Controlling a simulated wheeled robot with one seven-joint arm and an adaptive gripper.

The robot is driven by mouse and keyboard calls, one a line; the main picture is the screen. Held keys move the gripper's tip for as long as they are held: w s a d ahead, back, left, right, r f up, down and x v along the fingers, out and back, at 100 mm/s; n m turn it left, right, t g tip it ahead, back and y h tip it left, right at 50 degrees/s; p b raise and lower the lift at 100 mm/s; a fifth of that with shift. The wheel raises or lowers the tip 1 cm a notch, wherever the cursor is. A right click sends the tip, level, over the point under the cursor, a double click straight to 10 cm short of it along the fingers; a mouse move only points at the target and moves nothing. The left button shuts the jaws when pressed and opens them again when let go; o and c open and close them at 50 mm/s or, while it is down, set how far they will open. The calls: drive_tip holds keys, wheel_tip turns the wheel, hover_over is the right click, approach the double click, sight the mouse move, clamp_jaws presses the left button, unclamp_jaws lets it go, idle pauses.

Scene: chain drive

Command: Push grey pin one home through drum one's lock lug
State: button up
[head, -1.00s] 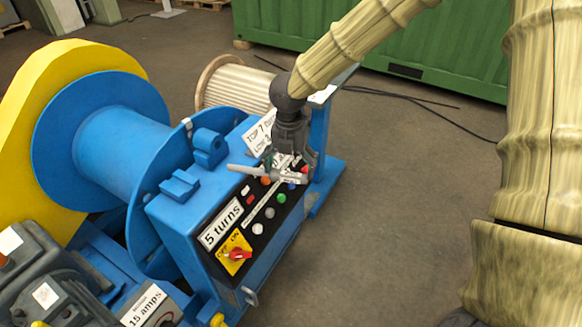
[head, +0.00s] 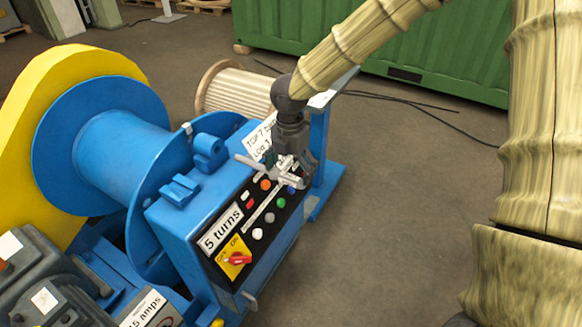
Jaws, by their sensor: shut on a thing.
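My gripper (head: 284,168) is shut on a grey pin (head: 248,162) above the panel of the blue cabinet. The pin's free end points left and slightly up, towards a rounded blue lug (head: 209,148) on the cabinet top, with a gap between them. A second blue block (head: 180,188) sits nearer on the same top. I cannot tell which of these is the lock lug. The blue drum (head: 118,150) stands at left, its flange beside the cabinet. The fingers hide part of the pin.
The panel carries a "5 turns" label (head: 221,228), several coloured buttons and a red switch (head: 237,259). A yellow guard (head: 75,66) is behind the drum. A wooden spool (head: 235,88) and green container (head: 440,50) stand behind.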

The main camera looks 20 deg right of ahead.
drive_tip(key=shift+w+a+p, duration=0.35)
drive_tip(key=shift+w+a, duration=0.5)
drive_tip(key=shift+w, duration=0.25)
drive_tip(key=shift+w+a+p, duration=0.3)
drive_tip(key=shift+w+a, duration=0.55)
drive_tip(key=shift+w, duration=0.25)
drive_tip(key=shift+p, duration=0.9)
idle(0.6)
